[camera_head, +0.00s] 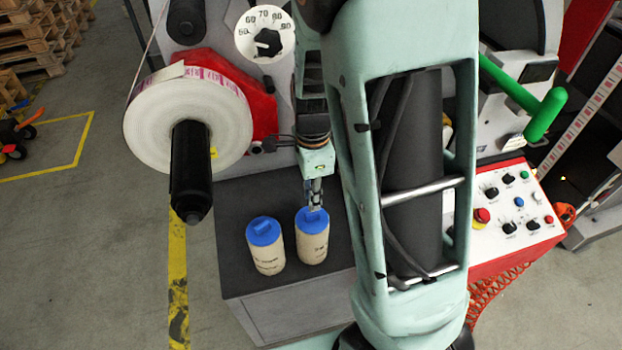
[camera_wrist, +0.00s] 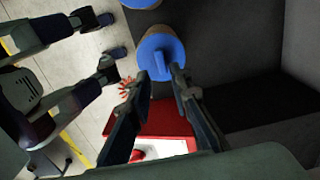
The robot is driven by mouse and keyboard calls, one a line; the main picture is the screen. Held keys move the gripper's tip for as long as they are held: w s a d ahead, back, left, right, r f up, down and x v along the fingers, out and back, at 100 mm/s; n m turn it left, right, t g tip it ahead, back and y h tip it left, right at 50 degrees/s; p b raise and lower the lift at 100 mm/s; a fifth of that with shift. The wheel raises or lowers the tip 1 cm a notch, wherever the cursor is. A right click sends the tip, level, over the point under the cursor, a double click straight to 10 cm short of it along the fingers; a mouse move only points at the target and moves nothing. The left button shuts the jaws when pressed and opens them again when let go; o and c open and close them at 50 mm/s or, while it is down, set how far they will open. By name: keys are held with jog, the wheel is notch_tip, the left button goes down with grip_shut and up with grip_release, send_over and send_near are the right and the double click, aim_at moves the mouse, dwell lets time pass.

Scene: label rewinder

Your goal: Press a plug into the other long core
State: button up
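Two tan cardboard cores stand upright side by side on a dark cabinet top, the left core (camera_head: 268,258) and the right core (camera_head: 312,243). Each carries a blue plug with a raised tab: the left plug (camera_head: 263,231) and the right plug (camera_head: 311,221). Both plugs lie flat on their core tops. My gripper (camera_head: 315,203) points down just above the right plug. In the wrist view my gripper (camera_wrist: 162,78) has its fingers apart, with gaps beside the tab of the nearer blue plug (camera_wrist: 161,52). The other plug is cut off at the top edge.
The dark cabinet top (camera_head: 232,275) has bare room around the cores. A black spindle (camera_head: 190,165) with a label roll (camera_head: 150,115) juts out at upper left. A control panel (camera_head: 515,215) and a green handle (camera_head: 545,115) are at right.

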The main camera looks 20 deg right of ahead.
aim_at(312, 213)
notch_tip(312, 213, down, 7)
dwell(0.3)
jog(key=shift+c, duration=0.4)
grip_shut()
jog(key=shift+b, duration=0.3)
dwell(0.4)
jog(key=shift+o, duration=1.9)
grip_release()
notch_tip(312, 213, up, 12)
